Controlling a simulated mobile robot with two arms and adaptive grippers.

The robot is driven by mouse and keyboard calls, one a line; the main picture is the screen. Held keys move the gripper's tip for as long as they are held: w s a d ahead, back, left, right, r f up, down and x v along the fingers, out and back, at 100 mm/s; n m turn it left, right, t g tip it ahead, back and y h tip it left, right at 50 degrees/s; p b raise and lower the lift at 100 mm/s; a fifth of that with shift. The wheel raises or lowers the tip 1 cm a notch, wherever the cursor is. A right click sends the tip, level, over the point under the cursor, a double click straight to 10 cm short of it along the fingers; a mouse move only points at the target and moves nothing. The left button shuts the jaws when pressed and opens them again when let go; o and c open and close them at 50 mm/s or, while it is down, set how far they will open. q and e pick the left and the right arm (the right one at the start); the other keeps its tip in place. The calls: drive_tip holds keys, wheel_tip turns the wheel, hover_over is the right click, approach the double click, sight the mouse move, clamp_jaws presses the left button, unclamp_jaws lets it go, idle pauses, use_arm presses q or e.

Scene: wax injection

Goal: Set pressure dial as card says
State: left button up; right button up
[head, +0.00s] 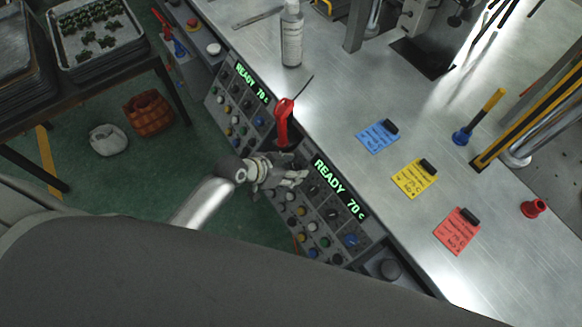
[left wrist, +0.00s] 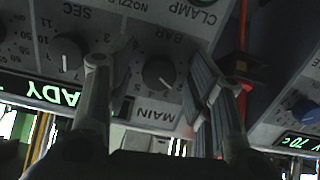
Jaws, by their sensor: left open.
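My left gripper (head: 297,178) is open at the front control panel (head: 375,240), beside the right READY 70 c display (head: 341,187). In the left wrist view the panel is upside down. A dark round pressure dial (left wrist: 159,72) marked BAR sits between the open fingers (left wrist: 165,85), with a small pointer line and scale numbers around it. I cannot tell whether the fingers touch it. A SEC dial (left wrist: 67,48) is to its left. Blue (head: 377,137), yellow (head: 414,178) and red (head: 457,231) cards lie on the bench; their writing is too small to read surely. My right gripper is not in view.
A red lever (head: 283,122) stands at the panel's upper edge, close to my left gripper. A bottle (head: 291,38), a yellow-handled tool (head: 480,115) and a red cup-like part (head: 534,208) stand on the metal bench. Buttons and knobs crowd the panel.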

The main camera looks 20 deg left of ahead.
use_arm(q)
drive_tip(key=c, duration=1)
drive_tip(key=m, duration=0.3)
drive_tip(key=shift+a+m, duration=0.1)
drive_tip(key=shift+m, duration=0.3)
drive_tip(key=m, duration=0.4)
drive_tip(key=shift+t+p, duration=0.3)
drive_tip(key=shift+p, duration=0.05)
drive_tip(key=m, duration=0.2)
drive_tip(key=m+p, duration=0.1)
drive_tip(key=m, duration=0.2)
drive_tip(key=shift+r+m+t+y, duration=0.1)
drive_tip(key=shift+m+t+y, duration=0.2)
drive_tip(key=shift+m+p, duration=0.45)
drive_tip(key=shift+m, duration=1.45)
